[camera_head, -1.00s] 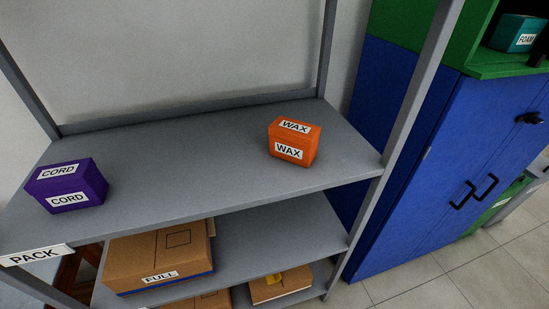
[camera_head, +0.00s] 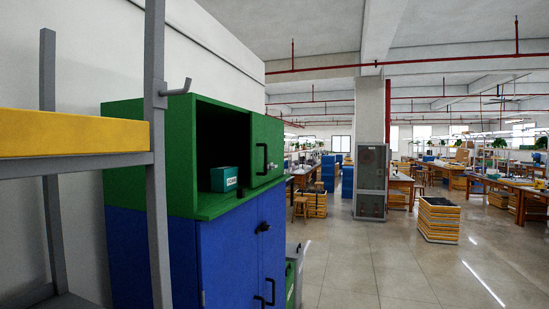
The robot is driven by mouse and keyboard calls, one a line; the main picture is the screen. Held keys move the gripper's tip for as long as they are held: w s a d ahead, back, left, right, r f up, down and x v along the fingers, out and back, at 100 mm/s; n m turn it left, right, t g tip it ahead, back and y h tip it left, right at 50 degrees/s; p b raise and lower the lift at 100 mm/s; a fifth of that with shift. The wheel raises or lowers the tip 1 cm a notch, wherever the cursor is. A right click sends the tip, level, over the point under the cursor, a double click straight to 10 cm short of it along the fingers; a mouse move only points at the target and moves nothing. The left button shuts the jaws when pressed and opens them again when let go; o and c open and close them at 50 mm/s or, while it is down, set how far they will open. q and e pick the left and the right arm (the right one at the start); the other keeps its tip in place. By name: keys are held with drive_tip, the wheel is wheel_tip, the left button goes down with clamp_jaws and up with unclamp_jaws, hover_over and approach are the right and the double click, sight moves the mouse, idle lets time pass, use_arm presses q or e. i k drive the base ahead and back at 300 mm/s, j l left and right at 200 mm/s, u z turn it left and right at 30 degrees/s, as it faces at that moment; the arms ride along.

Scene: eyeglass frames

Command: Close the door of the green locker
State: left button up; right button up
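The green locker (camera_head: 150,164) sits on top of a blue cabinet, left of centre in the head view. The left part of its front stands open and shows a dark inside. A green door panel (camera_head: 260,135) with a black upright handle (camera_head: 262,158) covers the right part of the front. A small teal box (camera_head: 224,179) with a white label sits inside near the front edge of the opening. Neither of my grippers is in view.
The blue cabinet (camera_head: 160,255) has black handles on its front. A grey rack (camera_head: 157,200) with a yellow shelf edge (camera_head: 70,133) stands close on the left, partly in front of the locker.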

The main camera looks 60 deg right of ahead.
sight(266, 132)
drive_tip(key=z, duration=1.8)
drive_tip(key=i+l+u, duration=0.1)
drive_tip(key=u, duration=0.25)
drive_tip(key=i+l+u, duration=0.1)
drive_tip(key=u, duration=0.25)
drive_tip(key=i+l+u, duration=0.1)
drive_tip(key=u, duration=0.3)
